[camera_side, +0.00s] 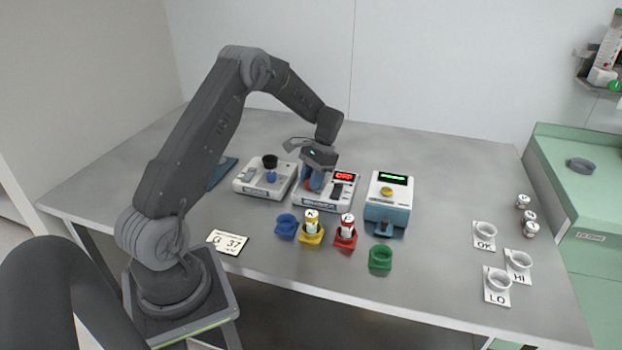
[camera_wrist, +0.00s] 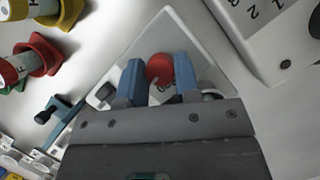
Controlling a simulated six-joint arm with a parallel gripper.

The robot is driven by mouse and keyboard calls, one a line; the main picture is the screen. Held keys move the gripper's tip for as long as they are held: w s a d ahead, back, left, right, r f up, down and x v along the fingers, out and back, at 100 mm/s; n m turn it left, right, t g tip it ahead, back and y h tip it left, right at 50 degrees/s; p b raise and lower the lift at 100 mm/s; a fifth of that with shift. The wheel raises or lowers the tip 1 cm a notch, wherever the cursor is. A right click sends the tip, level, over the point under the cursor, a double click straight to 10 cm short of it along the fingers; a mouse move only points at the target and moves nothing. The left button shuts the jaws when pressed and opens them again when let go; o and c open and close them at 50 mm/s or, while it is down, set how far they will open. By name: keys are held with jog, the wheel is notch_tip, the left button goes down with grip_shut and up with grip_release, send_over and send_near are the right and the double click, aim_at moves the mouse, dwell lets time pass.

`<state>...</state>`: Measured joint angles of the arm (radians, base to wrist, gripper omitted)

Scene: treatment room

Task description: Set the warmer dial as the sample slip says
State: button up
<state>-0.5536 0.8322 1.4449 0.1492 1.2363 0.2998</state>
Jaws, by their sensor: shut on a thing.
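The warmer (camera_side: 328,202) is a white unit with a lit red display (camera_side: 344,175); its reading is too small to make out. My gripper (camera_side: 314,182) reaches down over the left part of this unit. In the wrist view, my gripper (camera_wrist: 160,82) has its blue fingers on either side of the round red dial (camera_wrist: 159,67), shut on it. The dial's pointer and most of its marks are hidden or too small to read. The sample slip (camera_side: 228,242) lies flat on the table in front of my base and reads "G" and "37".
A white unit with a black cup (camera_side: 250,190) stands left of the warmer. A blue-and-white unit with a green display (camera_side: 388,205) stands right. Blue, yellow, red and green holders (camera_side: 380,260) line the front; yellow and red hold vials. Labelled cups (camera_side: 497,280) stand at right.

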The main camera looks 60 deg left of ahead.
dwell(0.3)
jog(key=o, duration=0.9)
jog(key=v, duration=1.3)
jog(key=shift+r, duration=0.45)
jog(key=s+d+r+m+t+y, duration=0.1)
jog(key=s+d+r+t, duration=0.1)
jog(key=s+d+r, duration=0.35)
jog(key=s+d+r+t+y, duration=0.1)
jog(key=s+d+r+t, duration=0.15)
jog(key=d+r, duration=0.6)
jog(key=s+d+f+t, duration=0.1)
jog(key=s+d+t, duration=0.1)
jog(key=s+d, duration=0.2)
jog(key=s+d+f+t, duration=0.1)
jog(key=s+d, duration=0.4)
jog(key=s, duration=0.2)
jog(key=s+d+f+m+t+h, duration=0.1)
jog(key=s+d+f+t, duration=0.1)
jog(key=s+d, duration=0.2)
jog(key=shift+s+d+t, duration=0.25)
jog(key=shift+s+t, duration=0.1)
jog(key=shift+s, duration=0.4)
